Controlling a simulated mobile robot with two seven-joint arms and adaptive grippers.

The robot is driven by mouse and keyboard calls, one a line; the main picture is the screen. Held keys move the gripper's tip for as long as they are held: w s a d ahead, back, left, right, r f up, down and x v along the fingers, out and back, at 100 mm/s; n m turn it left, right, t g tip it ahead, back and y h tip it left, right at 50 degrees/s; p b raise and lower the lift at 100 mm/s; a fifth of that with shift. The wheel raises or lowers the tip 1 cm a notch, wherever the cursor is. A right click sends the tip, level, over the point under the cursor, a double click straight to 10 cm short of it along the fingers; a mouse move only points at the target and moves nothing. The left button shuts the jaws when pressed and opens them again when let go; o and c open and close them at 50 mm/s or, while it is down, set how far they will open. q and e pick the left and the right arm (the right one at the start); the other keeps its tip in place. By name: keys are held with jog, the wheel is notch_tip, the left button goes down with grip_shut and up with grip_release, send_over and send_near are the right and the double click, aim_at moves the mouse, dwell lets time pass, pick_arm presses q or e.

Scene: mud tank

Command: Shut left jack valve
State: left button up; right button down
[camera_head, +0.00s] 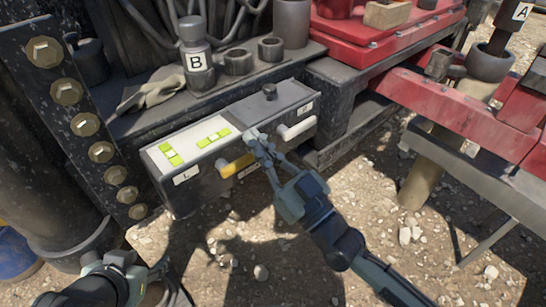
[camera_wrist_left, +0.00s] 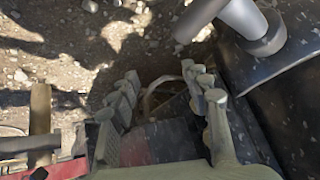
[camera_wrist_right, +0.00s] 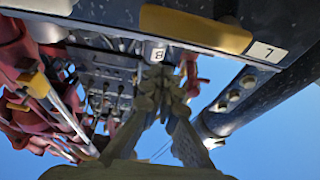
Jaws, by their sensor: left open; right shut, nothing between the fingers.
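A grey valve box (camera_head: 205,182) has a yellow handle (camera_head: 235,165) on its front, on the side of the "L" label (camera_head: 186,174), and a white handle (camera_head: 297,131) further right. The yellow handle also shows in the right wrist view (camera_wrist_right: 195,28), near the "L" label (camera_wrist_right: 267,52). My right gripper (camera_head: 258,142) is shut and empty, just right of the yellow handle; contact cannot be told. Its closed fingers also show in the right wrist view (camera_wrist_right: 158,88). My left gripper (camera_head: 160,270) is low at the left; in the left wrist view (camera_wrist_left: 165,90) it is open and empty.
A bolted dark plate (camera_head: 75,120) stands left of the box. A cylinder labelled "B" (camera_head: 198,62) and a glove (camera_head: 150,90) lie behind it. Red machinery (camera_head: 455,115) fills the right. Gravel ground (camera_head: 290,265) lies open in front.

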pick_arm(q)
jog(key=w+d+r+t, duration=0.1)
jog(key=w+d+r+t+h, duration=0.1)
jog(key=w+d, duration=0.1)
jog(key=shift+w+d+r, duration=0.2)
jog(key=shift+d+r, duration=0.05)
jog(key=shift+r, duration=0.05)
pick_arm(e)
notch_tip(320, 180, down, 4)
jog(key=shift+s+d+r, duration=0.1)
jog(key=shift+r, duration=0.05)
pick_arm(q)
jog(key=shift+t+b, duration=0.3)
